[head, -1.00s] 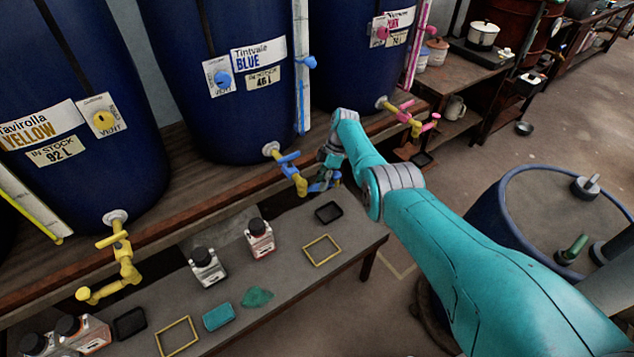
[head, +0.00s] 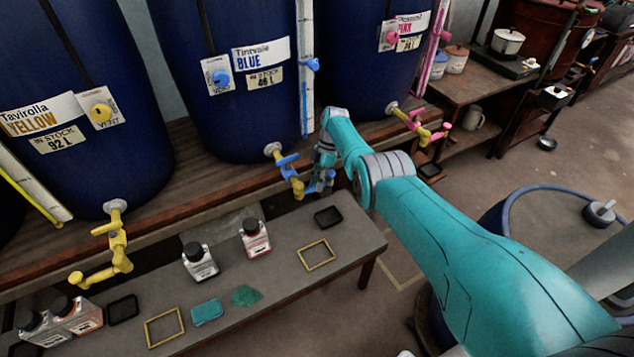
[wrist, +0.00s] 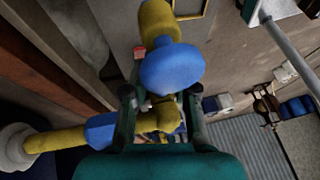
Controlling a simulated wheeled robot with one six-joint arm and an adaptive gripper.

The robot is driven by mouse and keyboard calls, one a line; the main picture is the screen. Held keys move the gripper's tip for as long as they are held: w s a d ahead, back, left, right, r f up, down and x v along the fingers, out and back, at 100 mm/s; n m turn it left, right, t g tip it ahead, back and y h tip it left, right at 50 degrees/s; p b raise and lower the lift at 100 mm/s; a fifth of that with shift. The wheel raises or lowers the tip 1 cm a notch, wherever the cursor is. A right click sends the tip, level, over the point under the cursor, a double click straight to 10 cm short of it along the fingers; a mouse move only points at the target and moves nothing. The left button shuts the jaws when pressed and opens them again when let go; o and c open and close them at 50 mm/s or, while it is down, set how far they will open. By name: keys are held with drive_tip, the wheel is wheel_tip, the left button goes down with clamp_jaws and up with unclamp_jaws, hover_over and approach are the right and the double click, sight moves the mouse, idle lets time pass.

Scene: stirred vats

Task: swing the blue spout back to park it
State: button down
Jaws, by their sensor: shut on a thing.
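The blue vat (head: 225,75) stands on the bench with a brass tap (head: 273,150) low on its front. The tap has a blue lever (head: 288,160) and a spout with a blue part (head: 316,187), partly hidden by my gripper. In the wrist view, the tap's pipe (wrist: 55,139) comes in from the left. My gripper (wrist: 160,108) is shut around the spout's brass piece (wrist: 160,117), with the round blue part (wrist: 170,66) just beyond the fingertips. In the head view my gripper (head: 324,180) is right of the tap; its fingers are hard to make out.
Below, a low table (head: 230,300) carries bottles (head: 255,240), a black tray (head: 327,216) and a yellow frame (head: 317,256). Open floor lies at right.

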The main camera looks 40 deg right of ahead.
drive_tip(key=c, duration=0.9)
unclamp_jaws()
drive_tip(key=shift+r, duration=0.1)
drive_tip(key=v, duration=1.1)
drive_tip(key=shift+w+d+r, duration=0.1)
drive_tip(key=shift+d+r, duration=0.1)
drive_tip(key=shift+r, duration=0.15)
